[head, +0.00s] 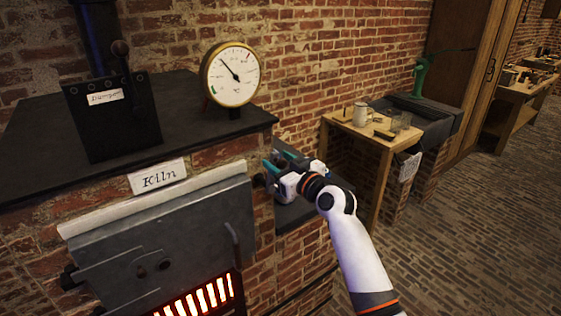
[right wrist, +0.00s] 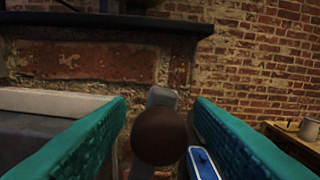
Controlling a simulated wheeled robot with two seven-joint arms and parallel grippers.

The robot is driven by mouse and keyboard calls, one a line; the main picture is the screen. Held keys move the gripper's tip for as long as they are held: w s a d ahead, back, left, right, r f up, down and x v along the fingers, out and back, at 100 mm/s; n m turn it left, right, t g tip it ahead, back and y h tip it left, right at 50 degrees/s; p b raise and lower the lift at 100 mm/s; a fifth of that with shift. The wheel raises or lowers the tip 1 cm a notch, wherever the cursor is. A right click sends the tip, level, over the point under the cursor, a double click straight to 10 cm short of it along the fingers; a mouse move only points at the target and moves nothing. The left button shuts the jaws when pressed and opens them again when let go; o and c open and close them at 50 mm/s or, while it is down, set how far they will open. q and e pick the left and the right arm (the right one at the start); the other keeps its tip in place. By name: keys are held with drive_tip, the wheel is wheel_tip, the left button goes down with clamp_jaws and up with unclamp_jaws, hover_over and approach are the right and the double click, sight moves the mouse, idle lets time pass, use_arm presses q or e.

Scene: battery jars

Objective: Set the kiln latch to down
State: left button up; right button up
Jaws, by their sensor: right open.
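The kiln (head: 160,220) is brick with a grey metal door and a "Kiln" sign (head: 158,176). A dark round knob (right wrist: 160,137) on a grey lever (right wrist: 162,97) shows in the right wrist view, apparently the kiln latch. The knob is between the teal fingers in the picture, with room on both sides. In the head view a small dark knob (head: 259,180) shows at the door's right edge, beside the fingers. My right gripper (head: 277,162) is open at the kiln's right front corner; it also shows in the right wrist view (right wrist: 160,108). My left gripper is not in view.
A box marked "Damper" (head: 115,120) with a lever and a round gauge (head: 231,74) stand on the kiln's dark top. A dark ledge (head: 300,212) lies beside the kiln. A wooden table (head: 345,125) with a jug stands further right. The brick floor is open at right.

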clamp_jaws()
